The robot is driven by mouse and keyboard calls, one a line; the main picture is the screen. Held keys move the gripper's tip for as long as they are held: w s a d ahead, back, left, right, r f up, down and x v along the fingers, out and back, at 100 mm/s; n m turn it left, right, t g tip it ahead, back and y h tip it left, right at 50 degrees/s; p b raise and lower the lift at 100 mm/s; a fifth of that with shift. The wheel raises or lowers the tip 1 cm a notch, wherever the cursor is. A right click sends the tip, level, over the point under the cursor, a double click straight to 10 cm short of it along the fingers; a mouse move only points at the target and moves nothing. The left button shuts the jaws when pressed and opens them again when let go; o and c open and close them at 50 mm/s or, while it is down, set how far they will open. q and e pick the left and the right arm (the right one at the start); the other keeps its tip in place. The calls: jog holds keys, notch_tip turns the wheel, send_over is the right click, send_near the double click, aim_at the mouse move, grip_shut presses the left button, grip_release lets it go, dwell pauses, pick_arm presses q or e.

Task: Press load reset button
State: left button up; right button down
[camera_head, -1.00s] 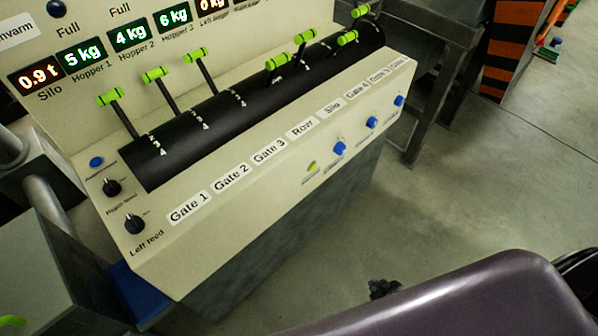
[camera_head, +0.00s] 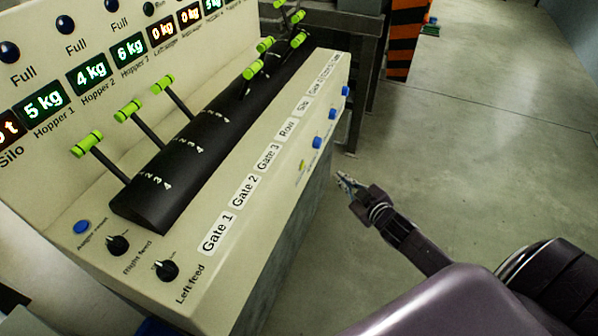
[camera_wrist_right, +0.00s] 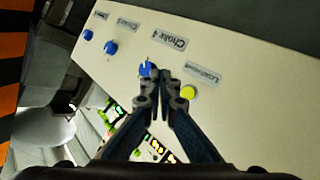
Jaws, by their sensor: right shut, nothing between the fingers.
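The control panel (camera_head: 255,215) has a small round yellow button (camera_head: 301,165) on its sloped front. In the right wrist view the yellow button (camera_wrist_right: 189,92) sits beside a label that appears to read "Load reset" (camera_wrist_right: 203,72). My right gripper (camera_head: 341,178) is shut and empty, to the right of the panel's front edge in the head view. In the right wrist view its closed fingertips (camera_wrist_right: 161,72) appear between the yellow button and a blue knob (camera_wrist_right: 146,68) by the "Choke 4" label. Whether they touch the panel is unclear. My left gripper is out of view.
More blue knobs (camera_wrist_right: 110,47) line the same edge. Levers with green handles (camera_head: 128,109) stand in a black curved housing (camera_head: 180,160). Two black feed knobs (camera_head: 166,270) and a blue button (camera_head: 82,227) are at the panel's near end. Open floor (camera_head: 450,130) lies to the right.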

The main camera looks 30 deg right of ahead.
aim_at(302, 166)
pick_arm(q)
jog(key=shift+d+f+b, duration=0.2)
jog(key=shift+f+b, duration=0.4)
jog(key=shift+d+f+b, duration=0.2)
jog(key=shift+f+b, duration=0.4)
pick_arm(e)
jog(key=w+a, duration=0.5)
jog(key=w, duration=0.1)
jog(key=shift+w+a, duration=0.25)
jog(key=shift+w, duration=0.1)
dwell(0.5)
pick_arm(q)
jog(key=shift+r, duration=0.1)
pick_arm(e)
jog(key=shift+w+a, duration=0.3)
jog(key=shift+w, duration=0.05)
jog(key=shift+w+a, duration=0.3)
jog(key=shift+w, duration=0.05)
dwell(0.9)
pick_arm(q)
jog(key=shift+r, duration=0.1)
pick_arm(e)
jog(key=shift+s+d, duration=0.1)
pick_arm(q)
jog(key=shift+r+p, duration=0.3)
jog(key=shift+p, duration=0.2)
pick_arm(e)
jog(key=shift+s+d, duration=0.45)
jog(key=shift+s, duration=0.15)
